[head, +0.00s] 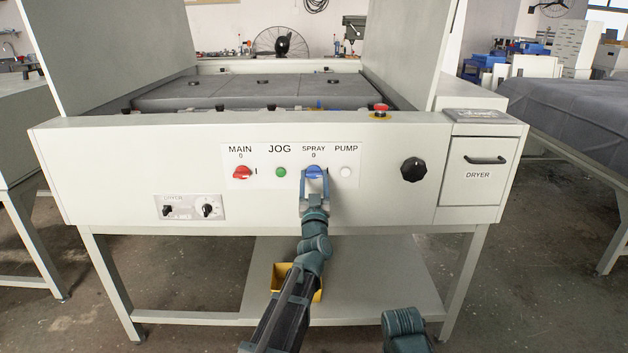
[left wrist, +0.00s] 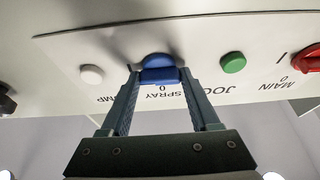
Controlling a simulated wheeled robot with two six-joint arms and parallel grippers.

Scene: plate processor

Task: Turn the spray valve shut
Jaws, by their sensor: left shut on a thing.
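The spray valve is a blue knob (head: 314,171) under the word SPRAY on the machine's front panel, with a 0 mark above it. My left gripper (head: 314,184) reaches it from below and is shut on it, one finger on each side. In the left wrist view, which shows the panel upside down, the blue knob (left wrist: 158,70) sits between the fingertips of the left gripper (left wrist: 159,75). The exact angle of the knob's handle is hard to tell. My right gripper does not show; only part of that arm is at the bottom edge.
A red MAIN knob (head: 242,172) and green JOG button (head: 281,172) are left of the valve; a white PUMP button (head: 345,172) is close on its right. A black knob (head: 413,169) and the dryer drawer (head: 478,160) are farther right. A yellow bin (head: 281,273) is below.

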